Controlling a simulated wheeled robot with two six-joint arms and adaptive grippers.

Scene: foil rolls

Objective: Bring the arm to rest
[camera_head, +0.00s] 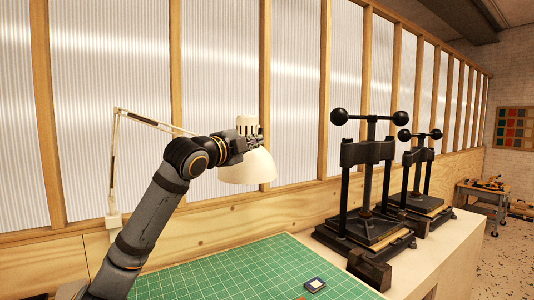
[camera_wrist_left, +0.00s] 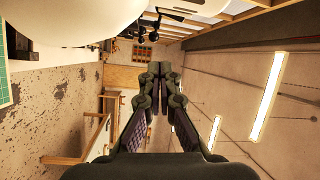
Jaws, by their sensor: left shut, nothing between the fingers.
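My left arm rises from the lower left in the head view, raised above the bench. Its left gripper (camera_head: 256,141) is held level, pointing right, in front of the cream lamp shade (camera_head: 248,168); I cannot tell whether they touch. In the left wrist view the left gripper (camera_wrist_left: 158,72) has its dark fingers together at the tips, with nothing between them. That view is turned on its side, with the ceiling at the right. My right gripper is in neither view.
A ribbed panel wall (camera_head: 220,60) runs behind the bench.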

